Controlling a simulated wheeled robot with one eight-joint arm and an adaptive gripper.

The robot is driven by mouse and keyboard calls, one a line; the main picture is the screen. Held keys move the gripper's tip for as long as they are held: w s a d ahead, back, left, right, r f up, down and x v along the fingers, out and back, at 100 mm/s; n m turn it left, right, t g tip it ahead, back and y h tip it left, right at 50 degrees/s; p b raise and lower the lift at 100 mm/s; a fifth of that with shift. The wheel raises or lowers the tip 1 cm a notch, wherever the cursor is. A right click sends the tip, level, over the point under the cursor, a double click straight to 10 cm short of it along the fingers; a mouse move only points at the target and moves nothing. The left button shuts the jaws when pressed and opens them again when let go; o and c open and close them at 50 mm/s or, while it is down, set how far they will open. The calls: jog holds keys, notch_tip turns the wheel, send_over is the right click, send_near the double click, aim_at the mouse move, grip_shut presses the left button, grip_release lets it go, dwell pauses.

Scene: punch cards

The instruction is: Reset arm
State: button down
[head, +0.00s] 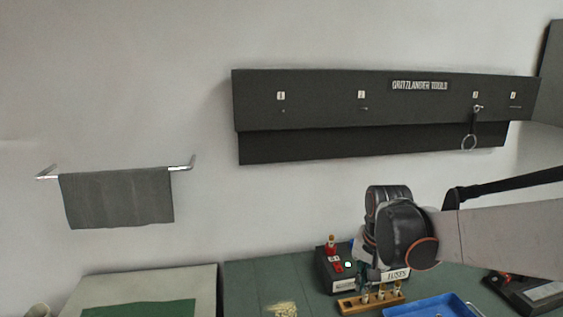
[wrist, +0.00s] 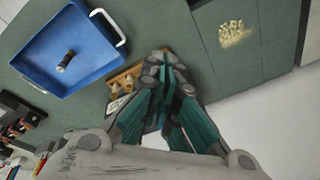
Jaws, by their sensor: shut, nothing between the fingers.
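My gripper (wrist: 166,75) shows in the wrist view with its teal-padded fingers together and nothing between them. It is over the bench near a small wooden rack (wrist: 127,78) that holds several small pegs. In the head view my arm reaches in from the right, and its wrist hides most of the gripper. The wooden rack (head: 371,300) stands just below the wrist there, in front of a dark box (head: 322,272) with red parts on top and a label reading "FUSES" beside it.
A blue tray (wrist: 50,83) with a dark cylinder (wrist: 66,61) in it lies beside the rack. A pale pile (wrist: 235,33) lies on the green bench.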

jog(key=s+f+n+t+b, duration=0.1)
jog(key=s+n+t+b, duration=0.3)
jog(key=s, duration=1.5)
jog(key=shift+f+n+t+b, duration=0.3)
jog(key=shift+f+n+b, duration=0.1)
jog(key=shift+n+b, duration=0.85)
jog(key=shift+s, duration=0.1)
